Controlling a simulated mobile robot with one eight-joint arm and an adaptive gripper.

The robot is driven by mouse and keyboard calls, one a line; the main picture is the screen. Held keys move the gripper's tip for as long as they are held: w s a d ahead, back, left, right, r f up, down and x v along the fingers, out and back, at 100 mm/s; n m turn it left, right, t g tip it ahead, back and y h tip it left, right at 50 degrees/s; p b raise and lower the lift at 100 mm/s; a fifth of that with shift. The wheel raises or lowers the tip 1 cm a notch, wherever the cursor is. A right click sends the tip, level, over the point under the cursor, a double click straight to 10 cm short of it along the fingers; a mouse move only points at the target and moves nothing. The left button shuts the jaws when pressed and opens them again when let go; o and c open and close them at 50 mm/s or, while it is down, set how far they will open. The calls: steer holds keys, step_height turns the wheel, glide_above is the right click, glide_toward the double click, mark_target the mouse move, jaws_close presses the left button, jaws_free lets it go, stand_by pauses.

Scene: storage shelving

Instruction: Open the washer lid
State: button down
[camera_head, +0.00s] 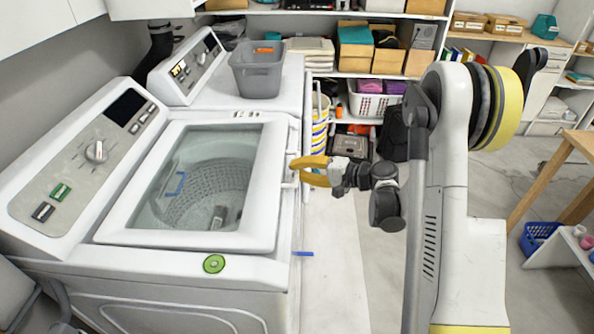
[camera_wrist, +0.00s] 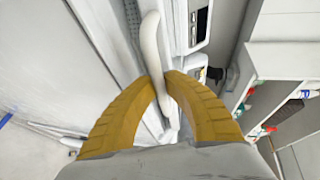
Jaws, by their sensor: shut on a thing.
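The washer (camera_head: 70,250) stands at the left in the head view. Its lid (camera_head: 262,185), a white frame around a large window, lies flat and closed over the drum. My gripper (camera_head: 297,164) has yellow fingers and is at the lid's right edge. In the wrist view, my gripper (camera_wrist: 161,82) is shut on the white curved lid handle (camera_wrist: 151,42), with one finger on each side of it. The fingers hide part of the handle in the head view.
A second white machine behind bears a grey bin (camera_head: 257,72). A striped basket (camera_head: 320,128) stands beyond my gripper. Shelves with boxes and a white basket (camera_head: 372,103) line the back. A wooden table (camera_head: 580,145) is at the right. The floor right of the washer is mostly clear.

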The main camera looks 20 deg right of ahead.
steer(key=w+a+r+n+g+h+p, duration=0.1)
steer(key=w+a+r+g+h+p, duration=0.3)
steer(key=r+p, duration=0.9)
steer(key=s+a+r+n+t+h+p, duration=0.15)
steer(key=a+r+p, duration=0.6)
steer(key=r, duration=0.85)
steer(key=w+a+r+g+h+p, duration=0.1)
steer(key=w+a+r+h+p, duration=0.1)
steer(key=w+a+r+p, duration=0.2)
steer(key=w+a+r+g+h+p, duration=0.1)
steer(key=w+a+r+h+p, duration=0.2)
steer(key=a+r+p, duration=0.4)
steer(key=w+a+r, duration=0.1)
steer(key=a+r, duration=0.3)
steer(key=a, duration=0.6)
steer(key=shift+a+g+p, duration=0.15)
steer(key=shift+g+p, duration=0.15)
steer(key=shift+g, duration=0.05)
steer(key=shift+n, duration=0.25)
steer(key=c, duration=1.7)
jaws_free()
steer(key=shift+w+f, duration=0.1)
steer(key=shift+w, duration=0.05)
steer(key=shift+c, duration=0.2)
